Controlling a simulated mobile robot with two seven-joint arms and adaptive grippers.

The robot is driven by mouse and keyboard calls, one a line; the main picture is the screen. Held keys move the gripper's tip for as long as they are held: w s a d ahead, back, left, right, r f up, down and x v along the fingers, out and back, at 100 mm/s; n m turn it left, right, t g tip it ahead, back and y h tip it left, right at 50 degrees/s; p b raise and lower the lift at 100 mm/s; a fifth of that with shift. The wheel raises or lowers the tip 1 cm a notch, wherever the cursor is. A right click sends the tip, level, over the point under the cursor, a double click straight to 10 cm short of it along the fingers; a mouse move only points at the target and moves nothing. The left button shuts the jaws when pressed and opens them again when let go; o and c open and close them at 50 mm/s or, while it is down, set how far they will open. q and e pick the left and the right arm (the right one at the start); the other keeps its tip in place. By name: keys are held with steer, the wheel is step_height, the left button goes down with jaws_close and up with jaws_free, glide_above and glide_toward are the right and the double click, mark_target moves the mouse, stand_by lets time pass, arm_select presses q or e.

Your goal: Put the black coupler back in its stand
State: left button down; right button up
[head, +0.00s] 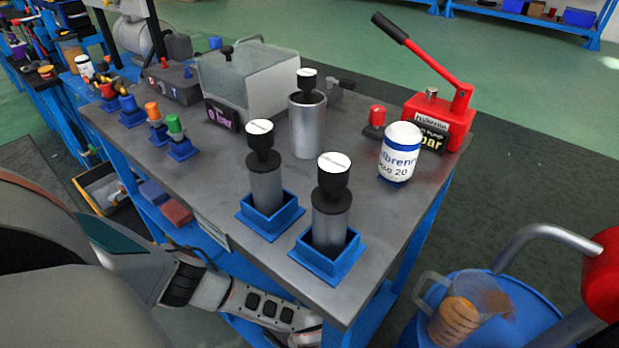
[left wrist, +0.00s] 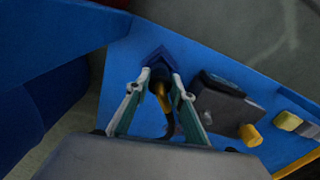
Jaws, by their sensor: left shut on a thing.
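In the left wrist view, my left gripper (left wrist: 161,76) is shut on a small dark thing, which I take for the black coupler (left wrist: 160,70). A yellow piece and a dark hose-like piece show just below it, between the fingers. A dark blue block-like piece (left wrist: 152,53), possibly the stand, is right at the fingertips on a blue surface. I cannot tell whether the coupler is in it or only against it. In the head view my left arm passes by the table's front edge and its gripper is hidden. My right gripper is in neither view.
In the wrist view, a dark box (left wrist: 222,100) and a yellow knob (left wrist: 250,135) are right of the fingers. On the grey table (head: 225,180), orange (head: 153,111) and green (head: 174,124) couplers stand in blue holders; black-topped cylinders (head: 331,205) stand near the front.

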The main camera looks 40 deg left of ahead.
arm_select(q)
steer(key=shift+s+f+b, duration=0.1)
steer(key=shift+f+b, duration=0.25)
steer(key=shift+f, duration=0.4)
steer(key=shift+f+b, duration=0.35)
steer(key=shift+f, duration=0.35)
steer(key=c, duration=1.7)
jaws_free()
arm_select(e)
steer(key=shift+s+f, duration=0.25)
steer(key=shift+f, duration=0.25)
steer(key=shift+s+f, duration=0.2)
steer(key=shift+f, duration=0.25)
arm_select(q)
steer(key=shift+r, duration=0.1)
steer(key=shift+w+r+p, duration=0.25)
steer(key=shift+r+p, duration=0.35)
steer(key=shift+r, duration=0.3)
steer(key=shift+s+r+p, duration=0.15)
steer(key=shift+r+p, duration=0.9)
steer(key=shift+r, duration=0.6)
steer(key=shift+f, duration=0.1)
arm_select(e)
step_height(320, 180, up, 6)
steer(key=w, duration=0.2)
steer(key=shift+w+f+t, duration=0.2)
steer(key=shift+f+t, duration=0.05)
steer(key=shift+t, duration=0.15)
